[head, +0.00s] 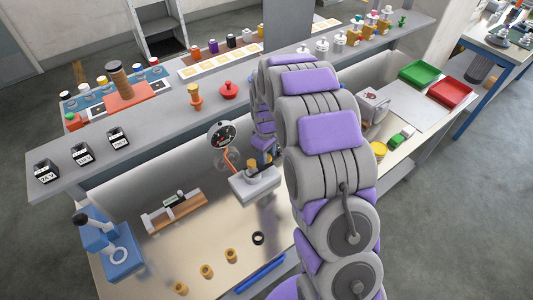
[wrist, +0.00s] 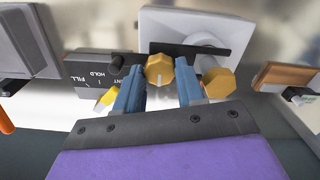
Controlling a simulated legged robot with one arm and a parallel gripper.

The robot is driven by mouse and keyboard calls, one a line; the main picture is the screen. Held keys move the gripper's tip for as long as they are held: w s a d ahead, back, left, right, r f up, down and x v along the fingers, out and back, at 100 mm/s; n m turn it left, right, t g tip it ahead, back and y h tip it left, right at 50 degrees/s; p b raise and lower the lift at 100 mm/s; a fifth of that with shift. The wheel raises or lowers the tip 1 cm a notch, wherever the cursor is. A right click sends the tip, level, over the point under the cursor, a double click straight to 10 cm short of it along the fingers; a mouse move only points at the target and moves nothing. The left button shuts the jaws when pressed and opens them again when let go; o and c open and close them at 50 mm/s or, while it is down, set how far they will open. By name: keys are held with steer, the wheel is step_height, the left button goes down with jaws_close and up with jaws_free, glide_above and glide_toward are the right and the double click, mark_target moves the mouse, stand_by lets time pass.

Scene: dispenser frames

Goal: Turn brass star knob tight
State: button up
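Two brass-coloured faceted knobs show in the wrist view. One knob (wrist: 159,69) lies between my fingertips, with a pale mark on its face. The other knob (wrist: 218,83) is just right of my right finger. I cannot tell which one is the star knob. My gripper (wrist: 160,82) has its blue fingers apart, with a gap visible on both sides of the middle knob. In the head view, brass knobs (head: 253,164) show at a grey fixture (head: 258,186); my arm partly hides the gripper there.
A black block (wrist: 88,68) marked HOLD and FILL, with a black knob, is left of the fingers. A round gauge (head: 222,134) stands behind the fixture. A wooden-based holder (head: 174,211) and a blue stand (head: 106,243) are left. Brass rings lie in front.

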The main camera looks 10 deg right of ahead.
steer(key=c, duration=0.6)
steer(key=shift+m, duration=0.3)
steer(key=m+p, duration=0.2)
steer(key=m, duration=0.1)
steer(key=shift+r+m, duration=0.1)
steer(key=shift+m, duration=0.2)
steer(key=m+p, duration=0.2)
steer(key=m, duration=0.2)
steer(key=shift+m, duration=0.3)
steer(key=m+p, duration=0.2)
steer(key=m, duration=0.4)
steer(key=m+p, duration=0.1)
steer(key=m, duration=0.5)
